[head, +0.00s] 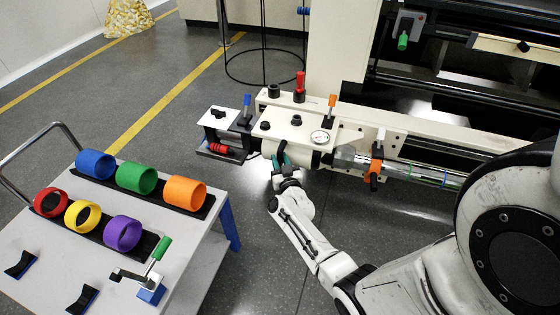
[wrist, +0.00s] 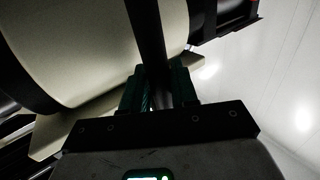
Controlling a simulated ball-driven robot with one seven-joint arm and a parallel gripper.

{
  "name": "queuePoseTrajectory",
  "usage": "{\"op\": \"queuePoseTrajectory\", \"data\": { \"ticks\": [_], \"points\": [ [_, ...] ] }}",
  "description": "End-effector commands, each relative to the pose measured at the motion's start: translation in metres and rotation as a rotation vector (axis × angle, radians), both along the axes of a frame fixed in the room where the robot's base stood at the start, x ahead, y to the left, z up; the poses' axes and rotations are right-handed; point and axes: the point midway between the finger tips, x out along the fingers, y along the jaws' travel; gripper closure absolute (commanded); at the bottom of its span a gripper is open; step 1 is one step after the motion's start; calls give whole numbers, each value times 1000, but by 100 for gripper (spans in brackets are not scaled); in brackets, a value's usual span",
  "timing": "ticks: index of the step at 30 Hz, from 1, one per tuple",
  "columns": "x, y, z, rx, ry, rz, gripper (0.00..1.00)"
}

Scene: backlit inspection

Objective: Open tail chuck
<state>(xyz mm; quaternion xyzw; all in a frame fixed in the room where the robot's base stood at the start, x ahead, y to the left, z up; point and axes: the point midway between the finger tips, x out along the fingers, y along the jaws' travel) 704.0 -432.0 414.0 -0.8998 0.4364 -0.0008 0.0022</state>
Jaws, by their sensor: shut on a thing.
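The cream tail unit (head: 290,118) stands at the centre of the head view, with a round gauge and several coloured handles on top. A clear tube (head: 345,158) extends from its right side. My gripper (head: 279,161) is at the unit's near lower side. In the wrist view my gripper's green fingers (wrist: 158,90) are shut on a dark bar (wrist: 148,35) that runs up past a cream cylinder (wrist: 95,50). The bar's lower end is hidden by my gripper. I cannot tell from the frames whether the chuck is open.
A cart (head: 45,245) at left carries several coloured rings, including a blue one (head: 96,164), and a green-handled crank (head: 161,248). An orange-handled clamp (head: 375,168) sits right of the unit. The floor between cart and unit is clear.

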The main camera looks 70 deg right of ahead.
Motion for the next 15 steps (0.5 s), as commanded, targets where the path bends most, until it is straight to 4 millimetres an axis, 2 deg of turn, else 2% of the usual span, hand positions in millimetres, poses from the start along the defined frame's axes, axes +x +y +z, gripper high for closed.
{"op": "queuePoseTrajectory", "data": {
  "ticks": [8,11,15],
  "points": [
    [2,0,0,-1,-1,0,100],
    [9,1,2,-1,-2,2,100],
    [30,3,3,-1,-1,7,100]
  ]
}}
